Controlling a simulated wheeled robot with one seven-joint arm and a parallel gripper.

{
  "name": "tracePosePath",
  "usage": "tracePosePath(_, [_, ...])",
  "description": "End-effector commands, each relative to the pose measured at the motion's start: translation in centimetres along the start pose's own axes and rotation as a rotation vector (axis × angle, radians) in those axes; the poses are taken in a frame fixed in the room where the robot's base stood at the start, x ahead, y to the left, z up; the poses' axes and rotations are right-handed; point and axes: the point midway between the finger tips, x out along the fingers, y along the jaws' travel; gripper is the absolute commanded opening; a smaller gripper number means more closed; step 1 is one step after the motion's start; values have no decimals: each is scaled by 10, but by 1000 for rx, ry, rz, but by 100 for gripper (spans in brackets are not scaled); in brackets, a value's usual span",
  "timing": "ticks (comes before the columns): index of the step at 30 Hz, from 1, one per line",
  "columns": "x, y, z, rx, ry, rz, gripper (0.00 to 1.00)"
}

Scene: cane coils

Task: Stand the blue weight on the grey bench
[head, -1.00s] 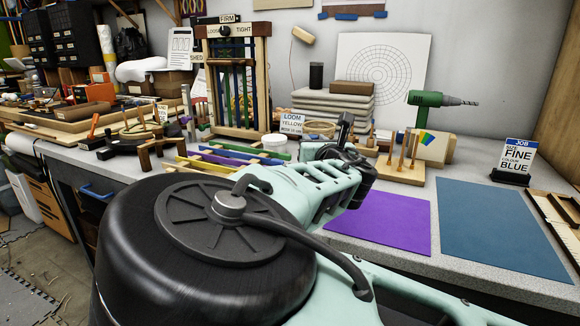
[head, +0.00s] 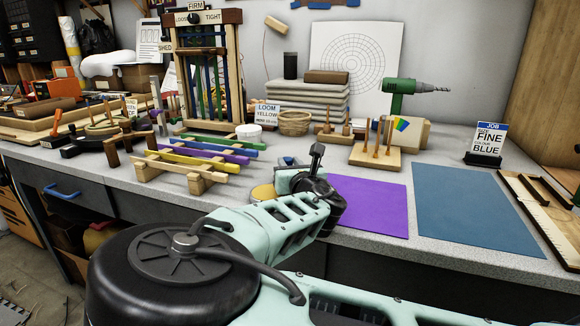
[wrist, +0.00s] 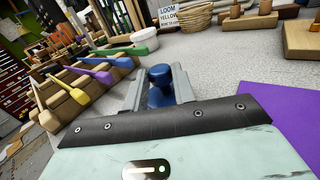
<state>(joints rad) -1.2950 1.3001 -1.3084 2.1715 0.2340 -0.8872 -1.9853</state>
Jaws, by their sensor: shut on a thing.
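The blue weight (wrist: 160,88) is a dark blue piece with a rounded knob, between my gripper's two grey fingers in the wrist view. My gripper (wrist: 158,90) is shut on it. In the head view my gripper (head: 290,178) is over the front part of the grey bench (head: 450,165), left of the purple mat. Only a small bit of blue shows there; my wrist hides most of the weight. The lower end of the weight is hidden, so I cannot tell whether it touches the bench.
A wooden rack with coloured paddles (head: 190,165) stands left of my gripper. A yellowish disc (head: 262,192) lies close beside it. The purple mat (head: 375,205) and blue mat (head: 475,210) lie to the right. A white bowl (head: 248,132) and pegged block (head: 375,155) stand behind.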

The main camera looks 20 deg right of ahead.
Motion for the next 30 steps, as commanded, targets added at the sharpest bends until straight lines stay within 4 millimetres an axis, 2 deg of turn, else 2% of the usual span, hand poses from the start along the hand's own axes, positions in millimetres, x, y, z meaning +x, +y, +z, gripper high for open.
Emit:
tracePosePath(7, [0, 0, 0, 1, -3, 1, 0])
tracePosePath(8, [0, 0, -2, 0, 0, 0, 29])
tracePosePath(10, [0, 0, -1, 1, 0, 0, 48])
tracePosePath(21, [-3, 0, 1, 0, 1, 0, 48])
tracePosePath(26, [-26, 1, 1, -1, 2, 0, 48])
tracePosePath(30, [-56, 1, 1, -3, 3, 0, 48])
